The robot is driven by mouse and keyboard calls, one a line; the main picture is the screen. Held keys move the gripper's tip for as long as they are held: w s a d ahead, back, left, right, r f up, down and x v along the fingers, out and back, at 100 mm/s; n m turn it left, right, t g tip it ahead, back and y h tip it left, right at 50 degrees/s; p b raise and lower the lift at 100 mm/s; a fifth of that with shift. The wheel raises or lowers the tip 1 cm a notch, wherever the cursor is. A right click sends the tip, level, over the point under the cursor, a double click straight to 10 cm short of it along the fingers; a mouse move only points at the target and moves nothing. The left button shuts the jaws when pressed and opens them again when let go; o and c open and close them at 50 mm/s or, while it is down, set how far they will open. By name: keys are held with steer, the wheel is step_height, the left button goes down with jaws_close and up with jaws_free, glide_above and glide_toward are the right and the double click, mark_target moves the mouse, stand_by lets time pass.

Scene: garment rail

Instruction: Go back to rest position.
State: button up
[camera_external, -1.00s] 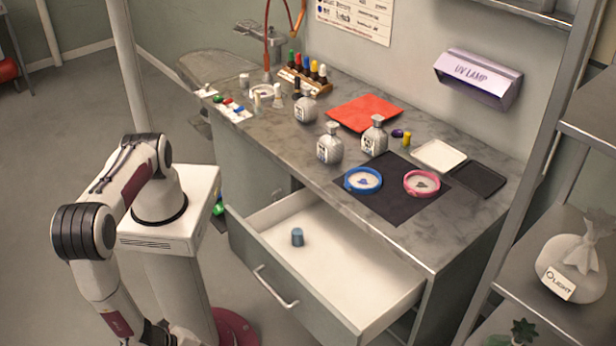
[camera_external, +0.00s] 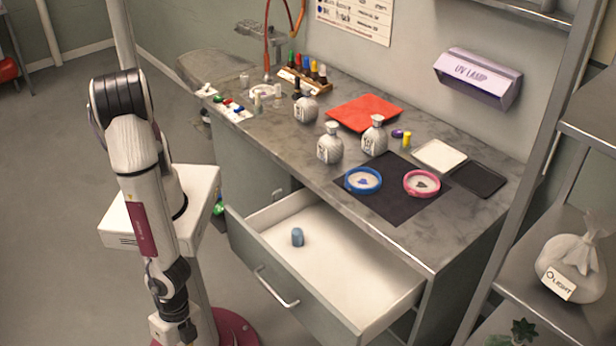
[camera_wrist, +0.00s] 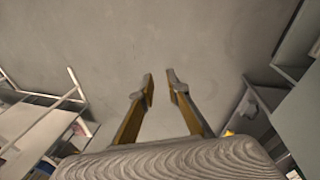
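My gripper (camera_wrist: 161,87) shows in the wrist view with two yellow-and-grey fingers. A small gap lies between the fingertips, with only bare floor behind it, so it is partly open and empty. In the external view my arm is folded beside the desk at left, with its wrist hanging low at the bottom edge. The gripper fingers are not visible in that view.
A drawer (camera_external: 345,268) stands open to the right of my arm, with a small blue cylinder (camera_external: 297,237) inside. The desk (camera_external: 270,140) holds bottles, two dishes and a red tray (camera_external: 365,112). Open floor (camera_external: 50,200) lies at left.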

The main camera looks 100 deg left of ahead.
steer(key=w+a+r, duration=0.2)
steer(key=a+r, duration=0.5)
steer(key=r, duration=0.1)
steer(key=w+a+r, duration=0.2)
steer(key=a+r, duration=0.4)
steer(key=r, duration=0.3)
steer(key=a+r+n+t, duration=0.2)
steer(key=a+r, duration=0.3)
steer(key=a, duration=0.4)
steer(key=a+r+n+t+y, duration=0.1)
steer(key=a+r+n+t, duration=0.1)
steer(key=a+r, duration=0.4)
steer(key=w+a+r+n+t+y, duration=0.1)
steer(key=a+r, duration=0.5)
steer(key=a, duration=0.6)
steer(key=shift+n+t, duration=0.5)
steer(key=shift+n, duration=0.2)
steer(key=shift+w+a, duration=0.1)
